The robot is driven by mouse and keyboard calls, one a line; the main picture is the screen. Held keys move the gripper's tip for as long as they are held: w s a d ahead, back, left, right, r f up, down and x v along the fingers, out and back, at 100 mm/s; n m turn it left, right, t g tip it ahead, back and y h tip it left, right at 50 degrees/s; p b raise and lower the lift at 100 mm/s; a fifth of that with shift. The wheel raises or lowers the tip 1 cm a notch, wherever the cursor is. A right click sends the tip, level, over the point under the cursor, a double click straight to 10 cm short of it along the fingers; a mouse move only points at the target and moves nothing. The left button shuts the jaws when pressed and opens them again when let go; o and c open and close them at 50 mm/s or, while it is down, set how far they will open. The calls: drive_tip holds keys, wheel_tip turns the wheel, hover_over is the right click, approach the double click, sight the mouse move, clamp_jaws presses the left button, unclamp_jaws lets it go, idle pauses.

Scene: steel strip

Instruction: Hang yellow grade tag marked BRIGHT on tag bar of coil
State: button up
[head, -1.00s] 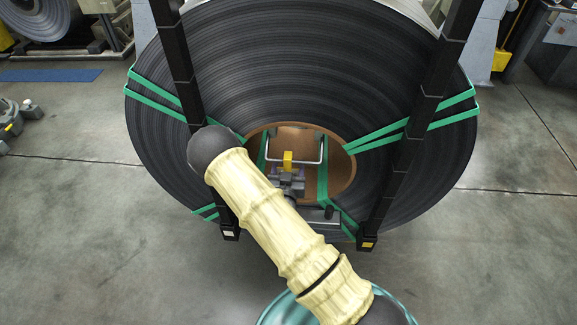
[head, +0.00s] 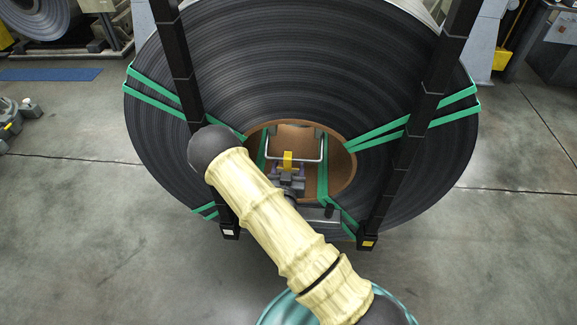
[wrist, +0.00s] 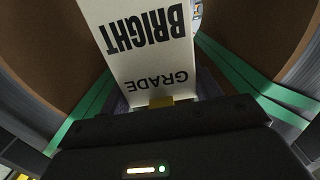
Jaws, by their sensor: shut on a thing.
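The yellow tag (head: 287,158) stands upright in my gripper, in front of the brown bore of the coil (head: 300,70). In the wrist view its face (wrist: 148,45) looks pale and reads BRIGHT and GRADE upside down; a small yellow piece shows at its base. My gripper (head: 288,172) is shut on the tag's lower end. The tag bar (head: 308,161) is a pale U-shaped rod across the bore. The tag overlaps its crosspiece in the head view. I cannot tell whether they touch or whether the tag is hooked on it.
Green straps (head: 400,132) run through the bore and around the coil. Two dark posts (head: 408,130) stand in front of the coil, left and right of the bore. My arm crosses the lower middle of the head view.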

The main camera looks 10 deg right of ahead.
drive_tip(key=shift+f, duration=0.3)
drive_tip(key=o, duration=1.1)
drive_tip(key=shift+v, duration=8.7)
drive_tip(key=shift+w, duration=0.1)
